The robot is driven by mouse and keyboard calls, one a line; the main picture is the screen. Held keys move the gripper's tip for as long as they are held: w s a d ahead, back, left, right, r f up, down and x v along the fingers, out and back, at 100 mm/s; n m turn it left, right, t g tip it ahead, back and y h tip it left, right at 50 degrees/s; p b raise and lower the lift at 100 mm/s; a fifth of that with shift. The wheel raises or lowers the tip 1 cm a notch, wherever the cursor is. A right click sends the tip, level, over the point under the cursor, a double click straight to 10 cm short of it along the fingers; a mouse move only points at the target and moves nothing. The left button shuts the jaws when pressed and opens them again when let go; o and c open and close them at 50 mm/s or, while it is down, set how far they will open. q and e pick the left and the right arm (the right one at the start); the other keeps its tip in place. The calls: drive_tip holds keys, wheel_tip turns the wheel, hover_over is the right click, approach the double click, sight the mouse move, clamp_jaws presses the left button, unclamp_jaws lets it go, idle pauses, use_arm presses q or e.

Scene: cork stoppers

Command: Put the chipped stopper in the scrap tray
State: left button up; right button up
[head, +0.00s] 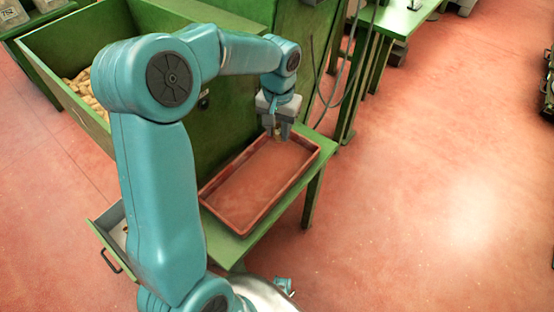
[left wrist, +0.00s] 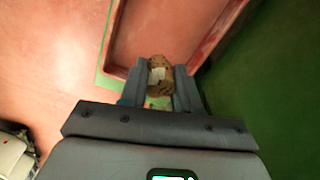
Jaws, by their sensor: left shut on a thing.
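My left gripper (head: 278,133) is above the far end of the scrap tray (head: 255,185), a shallow reddish-brown tray on a green bench. The tray's visible floor is bare. In the left wrist view the gripper (left wrist: 160,88) is shut on a brown cork stopper (left wrist: 159,68). The stopper has a pale patch on the side facing the camera; I cannot tell for sure whether this is the chip. The tray (left wrist: 165,28) shows beyond the stopper in that view. The fingers mostly hide the stopper in the head view. My right gripper is not in view.
A big green bin (head: 60,45) with many corks (head: 84,90) stands left of the tray, its wall rising beside it. An open drawer (head: 107,232) juts out at lower left. Another green table (head: 400,18) stands behind.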

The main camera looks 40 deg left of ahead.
sight(279, 162)
use_arm(q)
wheel_tip(279, 162, down, 10)
drive_tip(key=shift+f+b, duration=0.1)
drive_tip(key=shift+b, duration=1)
drive_tip(key=shift+f, duration=0.15)
drive_tip(key=o, duration=1)
